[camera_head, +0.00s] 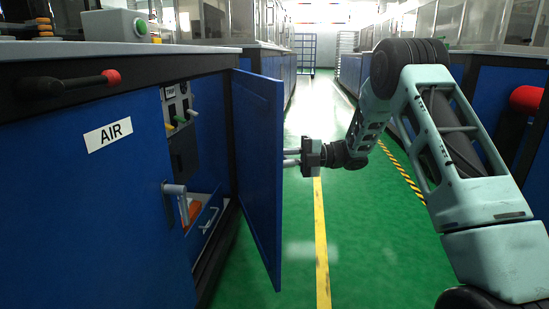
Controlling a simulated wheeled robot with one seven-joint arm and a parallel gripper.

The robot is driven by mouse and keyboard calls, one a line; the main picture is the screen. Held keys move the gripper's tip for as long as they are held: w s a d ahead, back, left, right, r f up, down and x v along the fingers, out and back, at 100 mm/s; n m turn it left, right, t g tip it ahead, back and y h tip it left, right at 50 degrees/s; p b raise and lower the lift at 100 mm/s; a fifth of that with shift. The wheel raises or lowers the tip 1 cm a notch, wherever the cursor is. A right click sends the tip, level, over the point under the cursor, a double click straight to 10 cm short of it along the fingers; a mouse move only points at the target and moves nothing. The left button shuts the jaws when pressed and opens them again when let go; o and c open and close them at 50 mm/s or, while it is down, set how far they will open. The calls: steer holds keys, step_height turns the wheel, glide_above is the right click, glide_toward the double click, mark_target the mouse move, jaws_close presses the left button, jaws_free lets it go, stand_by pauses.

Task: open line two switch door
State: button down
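A blue cabinet door (259,165) stands swung well out from the cabinet on the left, its flat face toward the aisle. Behind it the compartment (182,135) shows, with switches and coloured knobs on a panel. My gripper (289,157) is at the right of the door, its two fingers pointing left at the door's outer edge. The fingertips are at or very near the door surface; I cannot tell whether they touch. The fingers show a small gap between them with nothing seen in it. No line number is readable on the door.
A green floor with a yellow line (321,245) runs down the open aisle. More machines line the right side.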

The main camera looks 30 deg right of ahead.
steer(key=shift+s, duration=0.1)
steer(key=c, duration=1.4)
jaws_free()
steer(key=p+v, duration=0.6)
steer(key=v, duration=1.1)
steer(key=shift+s+d+f, duration=0.1)
steer(key=shift+s+d, duration=0.05)
